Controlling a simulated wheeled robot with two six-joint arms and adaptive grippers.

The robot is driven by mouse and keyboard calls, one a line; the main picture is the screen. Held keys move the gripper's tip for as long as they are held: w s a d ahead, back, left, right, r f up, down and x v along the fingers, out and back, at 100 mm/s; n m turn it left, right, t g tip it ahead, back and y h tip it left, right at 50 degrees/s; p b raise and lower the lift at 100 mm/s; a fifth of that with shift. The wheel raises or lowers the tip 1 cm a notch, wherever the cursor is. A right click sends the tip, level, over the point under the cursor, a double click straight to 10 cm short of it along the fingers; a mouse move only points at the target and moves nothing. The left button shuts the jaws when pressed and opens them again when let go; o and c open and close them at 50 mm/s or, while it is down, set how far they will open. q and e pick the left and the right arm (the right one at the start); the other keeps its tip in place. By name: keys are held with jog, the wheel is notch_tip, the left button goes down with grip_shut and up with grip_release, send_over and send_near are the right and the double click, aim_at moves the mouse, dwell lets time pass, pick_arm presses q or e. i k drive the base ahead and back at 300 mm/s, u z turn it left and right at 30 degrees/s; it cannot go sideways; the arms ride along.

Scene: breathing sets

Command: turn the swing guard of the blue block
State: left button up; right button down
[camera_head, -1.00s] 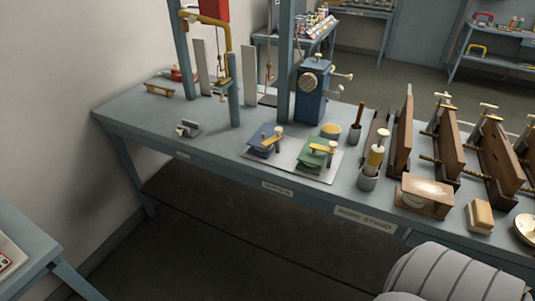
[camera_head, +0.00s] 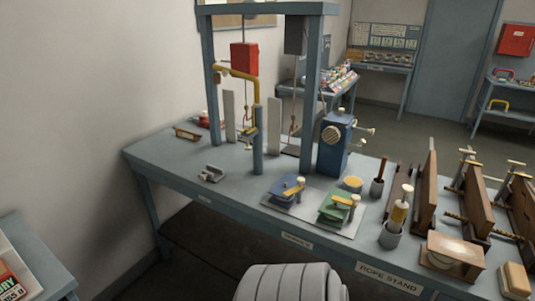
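The blue block (camera_head: 280,196) is low and flat, on a pale plate (camera_head: 314,226) near the front edge of the bench. A yellow swing guard (camera_head: 293,191) lies across its top, beside a light-topped post (camera_head: 300,183). A similar green block (camera_head: 332,211) with its own yellow guard stands just right of it on the same plate. Neither of my grippers shows in the head view, so nothing of mine is seen touching the blue block.
A blue frame (camera_head: 208,95) with a hanging red box (camera_head: 244,62) stands behind the blocks. A tall blue box (camera_head: 335,150) is behind the green block. A grey cup (camera_head: 391,236) and brown boards (camera_head: 425,195) crowd the right.

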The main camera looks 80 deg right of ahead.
aim_at(300, 179)
jog(key=k, duration=0.85)
jog(key=z, duration=1.25)
jog(key=i, duration=0.5)
jog(key=u, duration=0.05)
